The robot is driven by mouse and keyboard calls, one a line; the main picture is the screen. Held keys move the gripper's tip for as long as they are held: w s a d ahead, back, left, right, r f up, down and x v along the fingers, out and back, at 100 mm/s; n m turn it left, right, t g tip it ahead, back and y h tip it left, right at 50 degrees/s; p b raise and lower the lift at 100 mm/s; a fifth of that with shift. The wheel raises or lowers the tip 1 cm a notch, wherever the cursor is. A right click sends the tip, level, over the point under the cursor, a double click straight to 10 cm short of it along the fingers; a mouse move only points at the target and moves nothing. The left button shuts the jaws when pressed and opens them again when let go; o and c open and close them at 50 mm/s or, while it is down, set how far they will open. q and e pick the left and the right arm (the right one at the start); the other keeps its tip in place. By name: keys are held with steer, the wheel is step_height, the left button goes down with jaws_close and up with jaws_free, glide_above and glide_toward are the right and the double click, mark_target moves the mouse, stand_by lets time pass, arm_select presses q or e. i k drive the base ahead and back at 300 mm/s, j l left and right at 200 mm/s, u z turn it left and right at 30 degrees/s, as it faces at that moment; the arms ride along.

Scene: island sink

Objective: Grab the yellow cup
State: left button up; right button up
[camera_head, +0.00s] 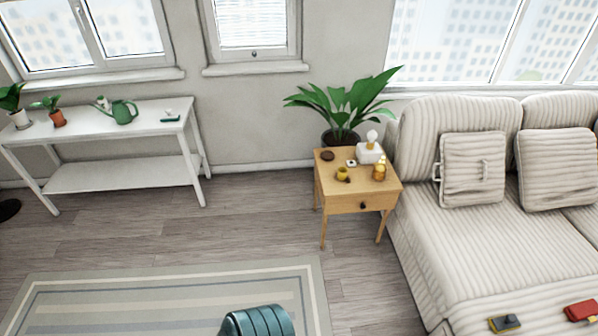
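A small yellow cup (343,174) stands on the wooden side table (358,204), near the middle of its top, toward the front. Beside it on the tabletop are an amber bottle (379,169), a white tissue box (370,153), a small white item (351,163) and a dark round item (327,156). Neither of my grippers shows in the head view.
A striped sofa (480,235) stands right of the side table, with a potted plant (341,105) behind the table. A white console table (95,130) is at the left. A teal cylindrical object (258,321) is at the bottom, over the striped rug (120,290). Bare floor lies before the side table.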

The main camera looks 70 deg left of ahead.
mark_target(342, 171)
steer(key=u, duration=1.85)
steer(key=i, duration=0.05)
